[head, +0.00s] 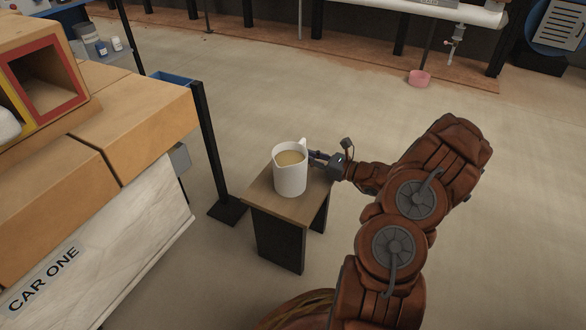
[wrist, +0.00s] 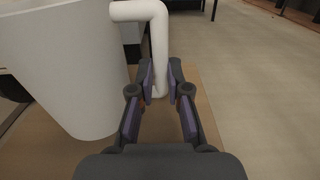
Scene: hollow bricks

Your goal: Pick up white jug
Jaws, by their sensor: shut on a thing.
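The white jug (head: 290,174) stands upright on a small wooden stool in the head view, with tan contents showing at its open top. Its white handle faces my gripper (head: 318,160), which reaches in from the right. In the wrist view the jug's body (wrist: 70,65) fills the left side, and its handle (wrist: 158,50) comes down between the fingers of my gripper (wrist: 163,85). The fingers are closed around the lower part of the handle. The jug's base appears to rest on the stool top.
The small stool (head: 262,207) has a wooden top and dark legs. A black post (head: 212,160) on a flat foot stands left of it. A bench with large tan blocks (head: 135,120) fills the left. A pink bowl (head: 419,78) lies farther back. The floor behind the stool is clear.

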